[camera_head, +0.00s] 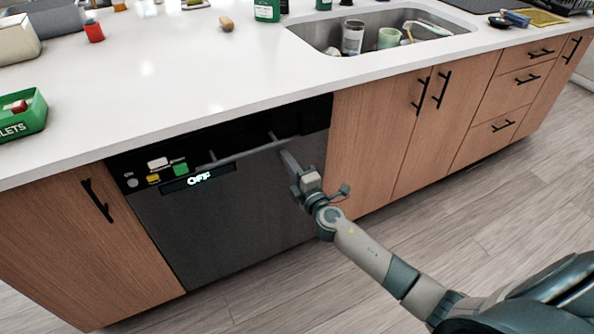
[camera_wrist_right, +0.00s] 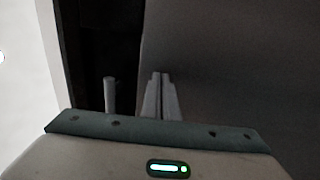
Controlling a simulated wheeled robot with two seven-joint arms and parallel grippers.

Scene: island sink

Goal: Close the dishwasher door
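The dishwasher door (camera_head: 225,215) is dark grey and stands upright, about in line with the wooden cabinet fronts beside it. My right gripper (camera_head: 287,160) is at the upper right of the door, just below the handle's right end. In the right wrist view its fingers (camera_wrist_right: 160,92) are together with nothing between them, against the grey door face (camera_wrist_right: 230,70). Whether they touch the door I cannot tell. My left gripper is not in view.
A white countertop (camera_head: 180,75) overhangs the door. Wooden cabinets with black handles stand on both sides (camera_head: 80,235) (camera_head: 380,140). A sink (camera_head: 330,45) holding cups is at the back right. The wooden floor (camera_head: 480,215) in front is clear.

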